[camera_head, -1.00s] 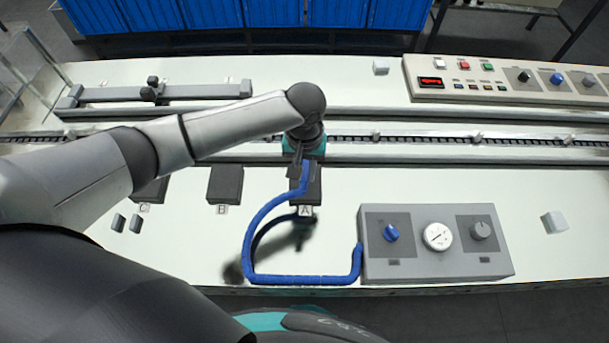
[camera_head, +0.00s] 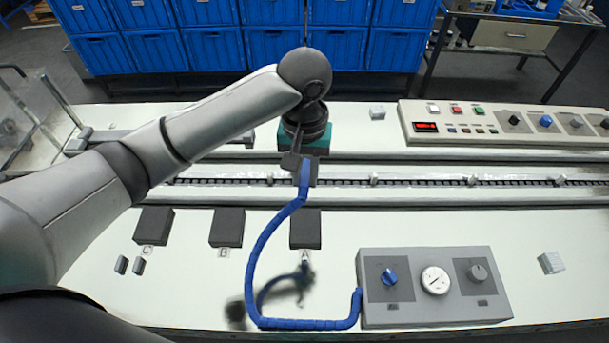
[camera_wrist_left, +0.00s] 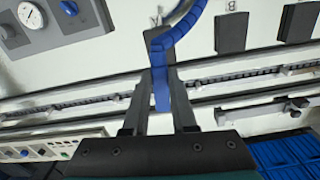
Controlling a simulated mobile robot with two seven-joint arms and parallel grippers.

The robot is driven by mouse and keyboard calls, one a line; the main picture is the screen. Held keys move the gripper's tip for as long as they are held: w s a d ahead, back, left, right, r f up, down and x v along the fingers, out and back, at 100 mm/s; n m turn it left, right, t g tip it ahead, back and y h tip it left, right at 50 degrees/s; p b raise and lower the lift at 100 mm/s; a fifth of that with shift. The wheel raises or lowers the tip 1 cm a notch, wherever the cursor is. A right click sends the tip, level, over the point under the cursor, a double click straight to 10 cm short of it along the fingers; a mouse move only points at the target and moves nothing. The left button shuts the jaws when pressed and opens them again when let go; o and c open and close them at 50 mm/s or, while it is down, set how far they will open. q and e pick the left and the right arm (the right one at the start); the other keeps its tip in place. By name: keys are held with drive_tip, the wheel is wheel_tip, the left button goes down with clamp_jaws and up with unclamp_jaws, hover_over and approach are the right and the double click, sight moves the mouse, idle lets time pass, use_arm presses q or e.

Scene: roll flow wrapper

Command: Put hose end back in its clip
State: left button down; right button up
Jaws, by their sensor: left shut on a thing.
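My left gripper (camera_head: 300,168) is shut on the end of a blue hose (camera_head: 268,236), held up in the air over the conveyor track beyond block A. In the left wrist view the hose (camera_wrist_left: 184,28) runs from between the fingers (camera_wrist_left: 160,97). Its other end joins the left side of a grey gauge box (camera_head: 434,316). The hose hangs in a loose curve and casts a shadow on the table. Two small dark pieces (camera_head: 130,265) stand side by side at the left with a gap between; I cannot tell whether they are the clip. My right gripper is out of view.
Dark blocks marked A (camera_head: 306,229), B (camera_head: 227,227) and C (camera_head: 154,225) stand on the pale table. A conveyor track (camera_head: 440,181) crosses behind them. A control panel (camera_head: 500,124) is at back right.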

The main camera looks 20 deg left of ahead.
use_arm(q)
drive_tip(key=shift+f+b, duration=2.5)
drive_tip(key=shift+f, duration=6.1)
